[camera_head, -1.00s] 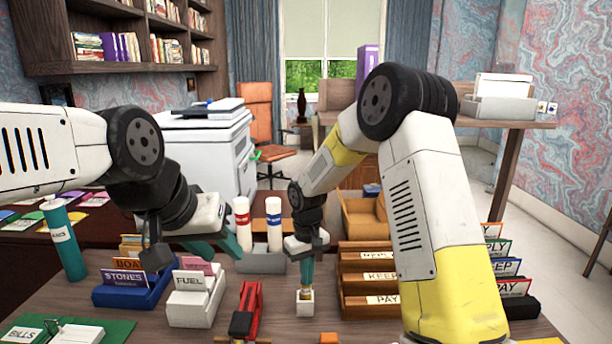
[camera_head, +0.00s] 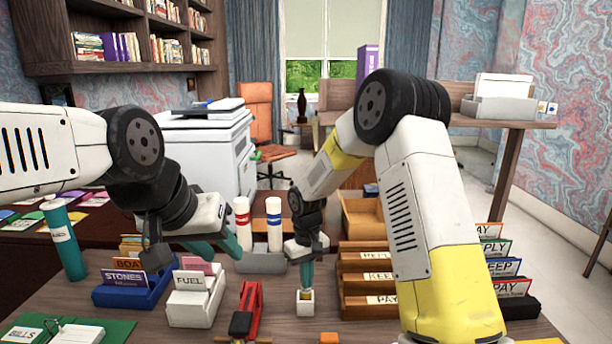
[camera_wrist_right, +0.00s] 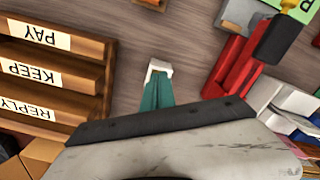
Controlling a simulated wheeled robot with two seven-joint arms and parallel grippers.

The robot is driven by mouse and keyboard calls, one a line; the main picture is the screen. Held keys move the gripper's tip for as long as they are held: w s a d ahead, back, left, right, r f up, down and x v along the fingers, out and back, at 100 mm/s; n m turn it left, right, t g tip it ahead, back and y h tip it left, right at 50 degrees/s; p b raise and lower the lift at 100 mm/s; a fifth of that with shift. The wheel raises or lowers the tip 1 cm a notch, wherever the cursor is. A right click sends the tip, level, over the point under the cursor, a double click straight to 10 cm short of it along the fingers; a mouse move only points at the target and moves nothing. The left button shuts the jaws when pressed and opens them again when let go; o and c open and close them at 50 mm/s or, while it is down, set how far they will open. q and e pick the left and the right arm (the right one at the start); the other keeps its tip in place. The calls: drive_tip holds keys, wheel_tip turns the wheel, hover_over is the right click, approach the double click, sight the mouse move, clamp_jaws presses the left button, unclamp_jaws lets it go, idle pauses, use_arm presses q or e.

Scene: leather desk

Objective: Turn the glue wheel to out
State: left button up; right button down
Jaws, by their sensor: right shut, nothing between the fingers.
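A small white square block (camera_head: 305,306) stands on the desk below my right gripper, with a small dark and tan part showing at its top. It may be the glue piece, but no wheel can be made out. My right gripper (camera_head: 306,289) points straight down, its teal fingers shut and empty, with the tips at the top of the block. In the right wrist view the teal fingers (camera_wrist_right: 157,92) meet in front of the white block (camera_wrist_right: 159,69) and hide part of it. My left gripper (camera_head: 219,250) hangs open and empty above the desk on the left.
White bottles with red (camera_head: 242,222) and blue (camera_head: 274,224) bands stand in a grey holder behind. A red stapler-like tool (camera_head: 250,308) lies left of the block. Wooden trays (camera_head: 366,281) stand close on the right.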

drive_tip(key=shift+w, duration=0.45)
idle(0.6)
drive_tip(key=shift+w+d, duration=0.2)
drive_tip(key=shift+d, duration=0.25)
drive_tip(key=shift+w+d, duration=0.15)
drive_tip(key=shift+w, duration=0.1)
idle(0.4)
drive_tip(key=shift+s+d, duration=0.1)
drive_tip(key=shift+s+d, duration=0.2)
wheel_tip(320, 180, up, 6)
idle(0.5)
